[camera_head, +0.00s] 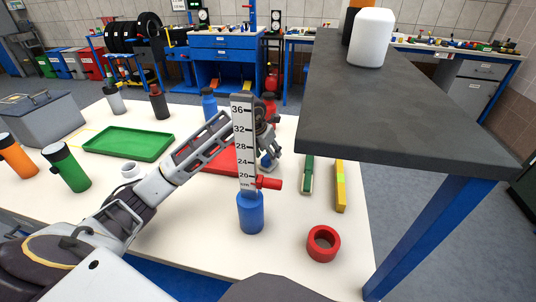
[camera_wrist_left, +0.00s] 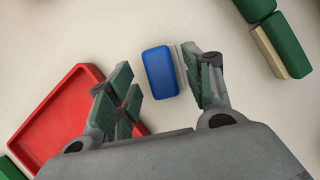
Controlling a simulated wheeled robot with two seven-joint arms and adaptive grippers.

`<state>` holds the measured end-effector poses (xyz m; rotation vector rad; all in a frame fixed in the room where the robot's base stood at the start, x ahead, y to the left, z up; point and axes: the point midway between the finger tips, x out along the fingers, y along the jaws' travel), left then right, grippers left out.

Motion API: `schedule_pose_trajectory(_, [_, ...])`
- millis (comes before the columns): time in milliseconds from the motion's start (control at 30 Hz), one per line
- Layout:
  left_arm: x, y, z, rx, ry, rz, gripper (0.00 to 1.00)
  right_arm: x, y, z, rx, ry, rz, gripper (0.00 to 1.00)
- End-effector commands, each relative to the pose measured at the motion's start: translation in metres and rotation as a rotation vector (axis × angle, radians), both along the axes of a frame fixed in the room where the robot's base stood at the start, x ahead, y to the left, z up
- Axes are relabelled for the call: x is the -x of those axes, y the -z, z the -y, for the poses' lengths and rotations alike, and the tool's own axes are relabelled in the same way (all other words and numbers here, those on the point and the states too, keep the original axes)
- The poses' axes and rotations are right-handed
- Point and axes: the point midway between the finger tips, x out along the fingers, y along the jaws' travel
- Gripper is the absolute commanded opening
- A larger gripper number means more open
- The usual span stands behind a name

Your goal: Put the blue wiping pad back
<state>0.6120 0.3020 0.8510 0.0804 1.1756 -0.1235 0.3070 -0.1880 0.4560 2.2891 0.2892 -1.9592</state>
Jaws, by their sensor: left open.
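The blue wiping pad (camera_wrist_left: 160,73) lies on the cream tabletop in the left wrist view, with a pale grey strip along its right side. In the head view a bit of blue (camera_head: 265,163) shows below my left gripper (camera_head: 270,150), partly hidden by the fingers and the upright scale. In the left wrist view my left gripper (camera_wrist_left: 158,82) is open, with one finger on each side of the pad. The right finger is close to the grey strip; I cannot tell whether they touch. My right gripper is not in view.
A red tray (camera_wrist_left: 58,118) lies left of the pad in the wrist view. An upright scale (camera_head: 243,140) on a blue base (camera_head: 250,213) stands before my gripper. A green tray (camera_head: 130,143), a red ring (camera_head: 323,243) and a raised dark shelf (camera_head: 400,110) are around.

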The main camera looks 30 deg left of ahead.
Motion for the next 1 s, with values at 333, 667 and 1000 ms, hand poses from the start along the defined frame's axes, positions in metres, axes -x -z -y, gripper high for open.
schedule_pose_trajectory(333, [0.018, -0.047, -0.003, -0.003, 0.000, 0.003, 0.51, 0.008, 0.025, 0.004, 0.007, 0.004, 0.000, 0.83])
schedule_pose_trajectory(667, [0.035, -0.088, -0.005, -0.001, 0.001, 0.002, 0.51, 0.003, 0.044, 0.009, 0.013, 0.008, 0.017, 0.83])
schedule_pose_trajectory(1000, [0.041, -0.100, -0.006, -0.001, 0.000, 0.000, 0.51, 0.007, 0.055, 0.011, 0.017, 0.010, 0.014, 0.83])
